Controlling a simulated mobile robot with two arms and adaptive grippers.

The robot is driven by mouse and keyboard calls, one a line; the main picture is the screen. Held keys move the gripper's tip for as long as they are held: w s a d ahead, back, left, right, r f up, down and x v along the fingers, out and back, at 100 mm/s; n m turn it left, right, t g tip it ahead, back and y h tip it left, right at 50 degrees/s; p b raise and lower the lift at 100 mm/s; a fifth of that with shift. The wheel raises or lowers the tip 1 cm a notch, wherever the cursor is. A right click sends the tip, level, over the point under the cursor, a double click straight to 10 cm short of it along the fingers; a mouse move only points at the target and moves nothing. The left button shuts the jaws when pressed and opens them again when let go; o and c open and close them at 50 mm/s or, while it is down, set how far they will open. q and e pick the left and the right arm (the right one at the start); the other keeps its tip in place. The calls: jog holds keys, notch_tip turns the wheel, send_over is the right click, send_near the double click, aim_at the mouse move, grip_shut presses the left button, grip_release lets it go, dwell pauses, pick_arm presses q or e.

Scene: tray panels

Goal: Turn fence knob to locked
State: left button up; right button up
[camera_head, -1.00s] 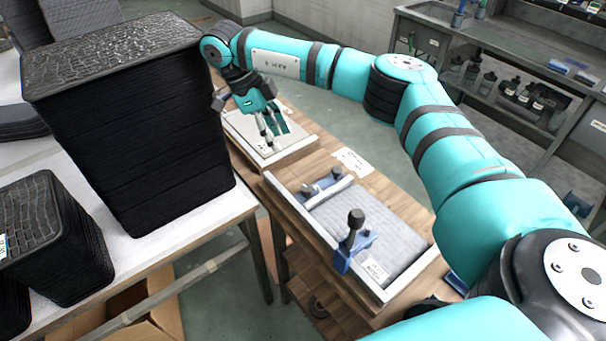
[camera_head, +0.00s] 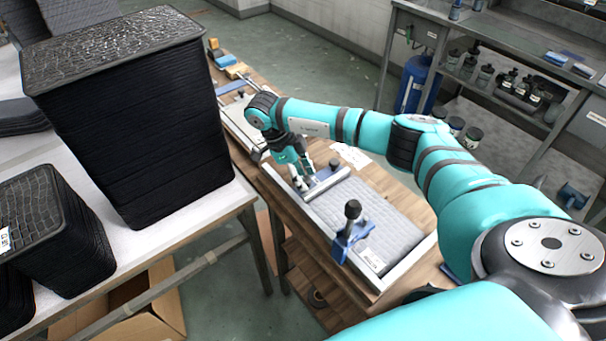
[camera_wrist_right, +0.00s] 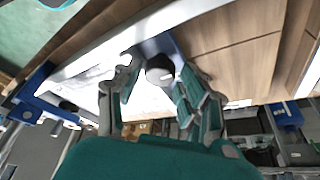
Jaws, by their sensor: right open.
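The tray panel (camera_head: 395,215) lies on the wooden bench with a grey quilted pad in it. A pale fence bar (camera_head: 333,181) crosses its far end. One dark fence knob (camera_head: 334,165) shows beside the bar in the head view. My right gripper (camera_head: 303,188) is low over the near end of the fence and hides what is under it. In the right wrist view a dark round knob (camera_wrist_right: 160,70) sits between the spread fingers of my right gripper (camera_wrist_right: 158,88). I cannot tell whether the fingers touch it. My left gripper is out of view.
A blue clamp (camera_head: 345,247) with an upright black handle (camera_head: 352,210) stands on the panel's near edge. A tall stack of black trays (camera_head: 140,130) stands left of the bench. A second panel (camera_head: 236,118) lies beyond my right gripper.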

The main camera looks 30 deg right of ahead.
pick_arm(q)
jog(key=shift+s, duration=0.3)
pick_arm(e)
jog(key=shift+f, duration=0.1)
jog(key=shift+c, duration=0.5)
grip_shut()
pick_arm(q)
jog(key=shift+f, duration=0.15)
pick_arm(e)
jog(key=m+g+y+b, duration=0.1)
jog(key=m, duration=0.2)
jog(key=shift+d+m, duration=0.1)
jog(key=shift+m, duration=0.2)
jog(key=m+y, duration=0.1)
jog(key=m, duration=0.2)
jog(key=shift+m+g, duration=0.3)
jog(key=m+y, duration=0.1)
jog(key=m, duration=0.1)
jog(key=m+y+p, duration=0.1)
jog(key=m, duration=0.1)
jog(key=shift+d+m, duration=0.2)
jog(key=shift+m, duration=0.1)
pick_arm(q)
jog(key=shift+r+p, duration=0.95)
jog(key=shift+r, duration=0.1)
pick_arm(e)
jog(key=shift+m+y, duration=0.9)
jog(key=shift+m, duration=1.3)
